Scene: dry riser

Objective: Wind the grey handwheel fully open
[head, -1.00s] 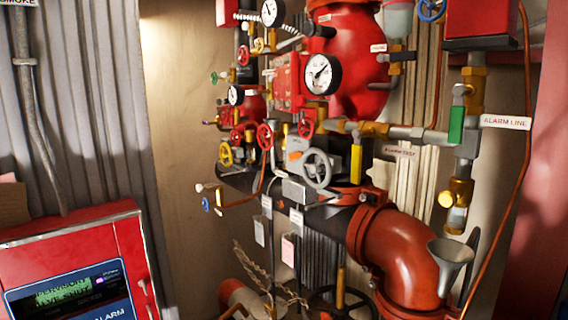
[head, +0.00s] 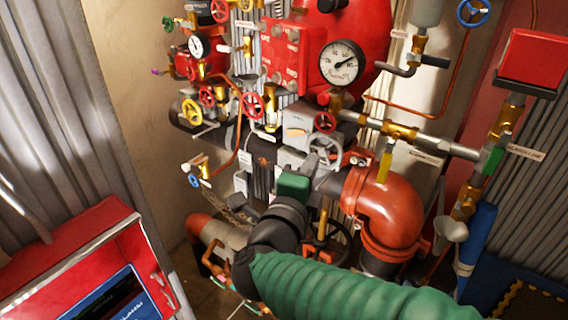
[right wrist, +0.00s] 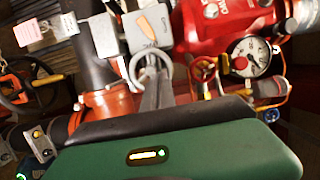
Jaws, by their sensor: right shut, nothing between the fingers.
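The grey handwheel (head: 325,152) is on the valve assembly at the middle of the head view, left of the yellow lever and above the orange pipe elbow. In the right wrist view the grey handwheel (right wrist: 150,62) shows as a ring straight ahead of my fingers. My right gripper (right wrist: 158,88) is shut and empty, its grey fingers pointing at the wheel and overlapping its lower right rim in the picture. I cannot tell whether they touch it. In the head view its green housing (head: 293,185) is just below left of the wheel. My left gripper is out of view.
A grey box with an orange mark (head: 298,128) sits close left of the wheel. The yellow lever (head: 385,165) and orange elbow (head: 385,205) are close right. A pressure gauge (head: 342,62) and red handwheel (head: 325,121) are above. A red alarm panel (head: 80,250) stands lower left.

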